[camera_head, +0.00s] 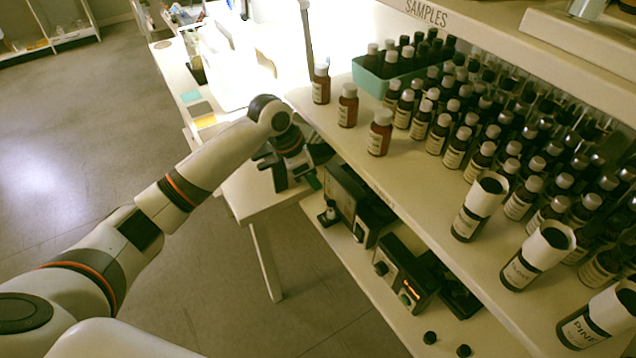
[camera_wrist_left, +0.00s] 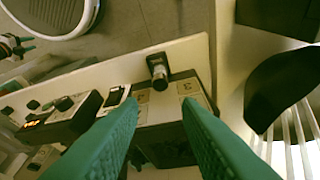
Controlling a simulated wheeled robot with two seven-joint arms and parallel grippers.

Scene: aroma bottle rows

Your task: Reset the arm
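My left arm reaches in from the left in the head view. My left gripper (camera_head: 290,175) is beside the shelf's front edge, near the dark devices on the lower shelf. In the left wrist view its two green fingers (camera_wrist_left: 160,108) are spread apart with nothing held between them. A dark device with a grey-topped knob or cylinder (camera_wrist_left: 157,68) shows beyond the fingers. My right gripper is not in the head view. A small part with green tips at the left edge of the left wrist view may be it, too small to tell.
The upper shelf (camera_head: 335,125) carries many brown bottles (camera_head: 380,132) and a teal tray (camera_head: 370,82). Paper-collared bottles (camera_head: 480,207) stand near its front edge. The lower shelf holds devices, one with an orange display (camera_head: 405,280). Open floor (camera_head: 80,150) lies left.

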